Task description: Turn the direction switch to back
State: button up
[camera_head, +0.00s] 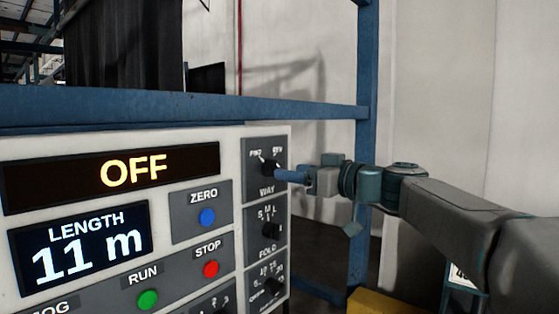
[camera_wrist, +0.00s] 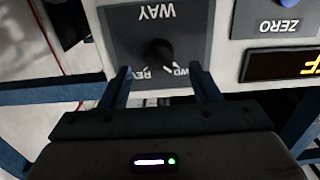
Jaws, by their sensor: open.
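The direction switch is a black rotary knob (camera_head: 270,168) on a dark plate marked WAY, with FWD at upper left and REV at upper right, in the head view. In the wrist view the plate appears upside down, and the knob (camera_wrist: 160,52) appears turned toward the FWD side. My gripper (camera_head: 280,175) is at the plate, in front of the knob. In the wrist view its two fingers (camera_wrist: 160,70) are open, one on each side of the knob, with a gap on both sides. Whether the fingertips touch the plate is not clear.
The white panel has an OFF display (camera_head: 112,172), a LENGTH display reading 11 m (camera_head: 82,245), a blue ZERO button (camera_head: 207,217), a red STOP button (camera_head: 211,269) and a green RUN button (camera_head: 148,299). A FOLD knob (camera_head: 270,230) sits just below WAY. A blue beam (camera_head: 190,106) runs above.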

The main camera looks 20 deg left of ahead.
aim_at(274, 168)
jog(key=p+x, duration=0.1)
jog(key=x, duration=0.4)
jog(key=shift+p, duration=0.3)
jog(key=shift+d, duration=0.1)
jog(key=c, duration=1)
